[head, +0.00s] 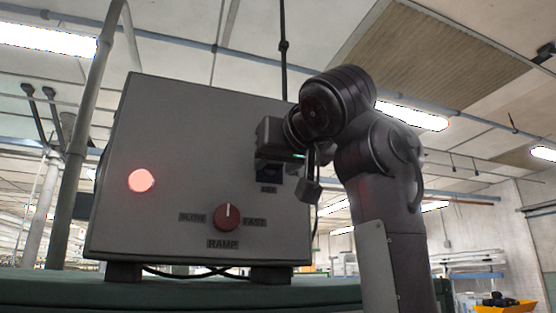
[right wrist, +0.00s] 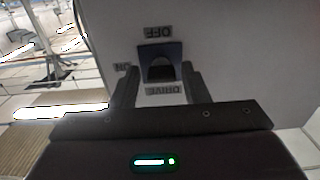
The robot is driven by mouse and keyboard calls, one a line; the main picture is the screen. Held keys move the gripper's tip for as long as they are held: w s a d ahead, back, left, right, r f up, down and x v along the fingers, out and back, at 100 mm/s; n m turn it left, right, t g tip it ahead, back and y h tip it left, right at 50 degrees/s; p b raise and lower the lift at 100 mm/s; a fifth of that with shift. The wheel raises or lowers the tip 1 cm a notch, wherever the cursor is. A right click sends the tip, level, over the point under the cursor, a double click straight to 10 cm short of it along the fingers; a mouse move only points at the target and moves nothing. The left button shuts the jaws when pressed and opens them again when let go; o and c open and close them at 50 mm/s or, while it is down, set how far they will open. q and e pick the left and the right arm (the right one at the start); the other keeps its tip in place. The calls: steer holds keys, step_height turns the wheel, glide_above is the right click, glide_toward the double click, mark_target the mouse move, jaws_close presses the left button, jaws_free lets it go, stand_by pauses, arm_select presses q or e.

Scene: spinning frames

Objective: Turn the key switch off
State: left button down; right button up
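The key switch (right wrist: 160,70) shows in the right wrist view as a dark blue plate with a black raised part. The picture there is upside down, with an OFF label above it, an ON label at its left and a DRIVE label below. In the head view its blue plate (head: 269,173) shows partly under my right gripper (head: 271,154). In the right wrist view the two fingers of my right gripper (right wrist: 160,80) are apart, one on each side of the switch. I cannot tell whether they touch it. My left gripper is not in view.
The switch is on a grey control box (head: 165,215) standing on a green surface (head: 200,289). The box also has a lit red lamp (head: 141,180) and a red RAMP knob (head: 228,217) between SLOW and FAST labels. A yellow bin (head: 510,307) stands far right.

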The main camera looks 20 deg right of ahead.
steer(key=c, duration=0.5)
steer(key=shift+c, duration=1.4)
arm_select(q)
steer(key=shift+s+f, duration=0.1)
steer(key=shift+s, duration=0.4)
arm_select(e)
steer(key=shift+o, duration=0.2)
steer(key=n+b, duration=0.1)
steer(key=n, duration=0.3)
steer(key=n+b, duration=0.1)
steer(key=n, duration=0.3)
steer(key=shift+c, duration=0.2)
steer(key=n, duration=0.5)
steer(key=shift+n, duration=0.4)
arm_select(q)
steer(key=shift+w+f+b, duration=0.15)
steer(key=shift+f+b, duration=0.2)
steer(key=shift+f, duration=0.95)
arm_select(e)
steer(key=shift+n, duration=2)
steer(key=shift+o, duration=0.2)
